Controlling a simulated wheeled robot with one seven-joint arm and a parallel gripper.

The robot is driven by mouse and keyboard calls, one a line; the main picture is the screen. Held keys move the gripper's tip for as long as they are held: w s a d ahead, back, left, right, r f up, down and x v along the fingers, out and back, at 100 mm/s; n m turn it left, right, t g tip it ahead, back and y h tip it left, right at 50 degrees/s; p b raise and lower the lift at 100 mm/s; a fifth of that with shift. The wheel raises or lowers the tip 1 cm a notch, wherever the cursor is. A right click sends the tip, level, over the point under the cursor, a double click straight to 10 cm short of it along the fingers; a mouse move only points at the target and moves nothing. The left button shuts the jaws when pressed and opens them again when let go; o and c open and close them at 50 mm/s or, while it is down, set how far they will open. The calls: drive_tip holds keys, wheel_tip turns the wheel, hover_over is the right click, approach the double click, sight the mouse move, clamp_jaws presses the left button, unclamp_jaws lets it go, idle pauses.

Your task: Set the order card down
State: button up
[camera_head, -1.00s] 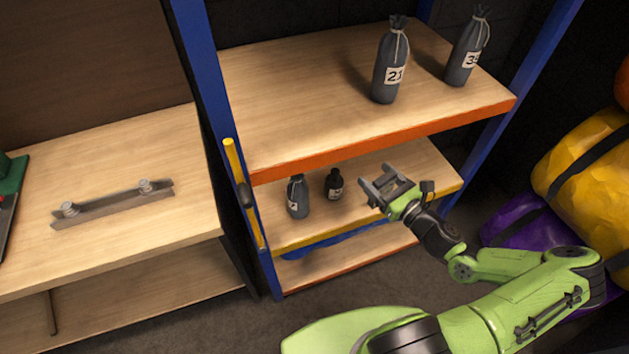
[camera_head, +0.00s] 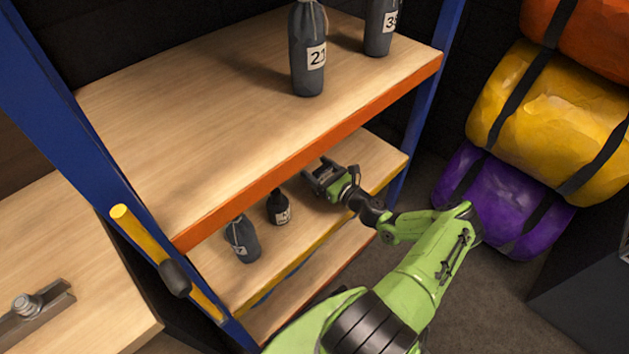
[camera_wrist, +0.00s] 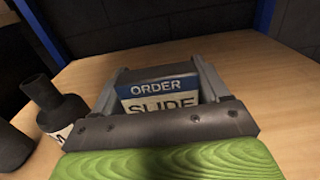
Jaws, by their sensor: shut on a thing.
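The order card (camera_wrist: 160,90) shows in the wrist view between my gripper's two fingers. It has a blue band reading "ORDER" and a pale part reading "SLIDE", whose lower part is hidden by the gripper's body. My gripper (camera_wrist: 160,78) is shut on the card. In the head view my gripper (camera_head: 318,172) is over the right part of the middle shelf (camera_head: 372,158), under the front edge of the upper shelf. The card cannot be made out there. Whether the card touches the shelf, I cannot tell.
The orange-edged upper shelf (camera_head: 200,110) holds bags numbered 21 (camera_head: 309,60) and 3-something (camera_head: 380,25). A blue post (camera_head: 418,110) stands to the right.

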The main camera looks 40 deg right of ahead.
wheel_tip(320, 180, down, 3)
drive_tip(key=shift+b, duration=0.5)
drive_tip(key=shift+r, duration=0.15)
drive_tip(key=o, duration=1.1)
drive_tip(key=s+d+p, duration=0.1)
drive_tip(key=s+p, duration=0.2)
drive_tip(key=s, duration=0.9)
drive_tip(key=shift+d, duration=0.3)
